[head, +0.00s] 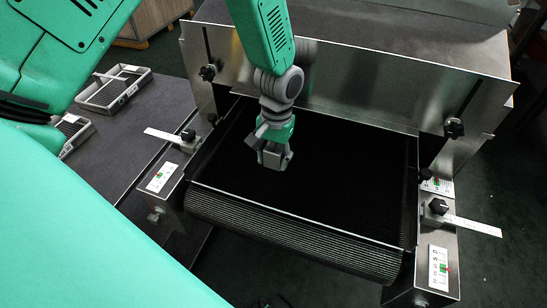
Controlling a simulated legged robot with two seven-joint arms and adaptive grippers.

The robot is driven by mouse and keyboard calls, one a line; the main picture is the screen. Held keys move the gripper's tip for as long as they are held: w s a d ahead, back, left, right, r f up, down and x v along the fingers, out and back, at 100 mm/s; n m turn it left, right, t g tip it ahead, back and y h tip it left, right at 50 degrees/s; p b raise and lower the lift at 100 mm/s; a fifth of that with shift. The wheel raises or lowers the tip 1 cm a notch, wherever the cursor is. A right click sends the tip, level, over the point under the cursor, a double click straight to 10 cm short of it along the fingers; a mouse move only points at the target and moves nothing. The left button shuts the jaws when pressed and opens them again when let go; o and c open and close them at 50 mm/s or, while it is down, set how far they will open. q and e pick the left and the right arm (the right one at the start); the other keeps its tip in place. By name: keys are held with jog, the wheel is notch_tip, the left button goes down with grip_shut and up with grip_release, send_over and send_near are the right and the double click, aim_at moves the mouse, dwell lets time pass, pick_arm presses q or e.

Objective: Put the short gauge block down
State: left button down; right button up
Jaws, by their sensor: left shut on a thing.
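My left gripper (274,151) hangs over the black belt of the dryer (340,190), left of the belt's middle. It is shut on a small grey block (272,160), which I take to be the short gauge block. The block shows only in part between the fingers. I cannot tell whether its underside touches the belt. My right gripper is not in view.
A metal hood (370,85) stands behind the belt. A tray (115,88) sits on the dark side table (125,150). The belt around the gripper looks clear.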

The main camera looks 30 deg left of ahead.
aim_at(276, 146)
pick_arm(q)
jog(key=c, duration=0.9)
grip_release()
jog(key=shift+s+a, duration=0.1)
jog(key=shift+r, duration=0.35)
jog(key=r, duration=0.3)
jog(key=w+r, duration=0.1)
jog(key=r, duration=0.3)
jog(key=r+p, duration=0.1)
jog(key=r, duration=0.3)
jog(key=shift+w+r, duration=0.1)
jog(key=shift+w, duration=0.25)
